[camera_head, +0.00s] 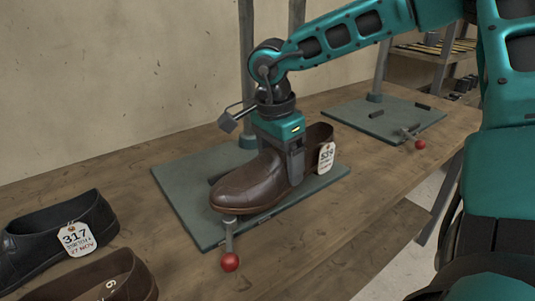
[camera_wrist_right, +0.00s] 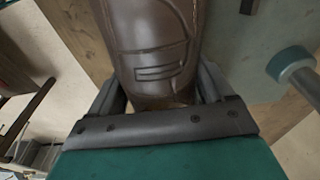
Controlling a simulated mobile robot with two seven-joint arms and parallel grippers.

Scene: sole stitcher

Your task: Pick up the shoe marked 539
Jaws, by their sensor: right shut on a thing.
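The brown leather shoe marked 539 (camera_head: 245,186) is over the grey-green plate (camera_head: 188,208) in the head view, toe toward the lower left. Its white tag (camera_head: 326,157) hangs at the heel end. My right gripper (camera_head: 290,170) comes down from above and is shut on the shoe around its middle. In the right wrist view the brown upper (camera_wrist_right: 155,50) fills the space between the two fingers (camera_wrist_right: 165,95). I cannot tell whether the sole touches the plate. My left gripper is not in view.
A black shoe tagged 317 (camera_head: 55,240) and another brown shoe (camera_head: 100,280) stand at the lower left. A red-knobbed lever (camera_head: 230,262) sits at the plate's front. A second plate (camera_head: 385,120) with a red knob (camera_head: 420,144) is at the right. Bare wooden bench (camera_head: 330,225) lies in front.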

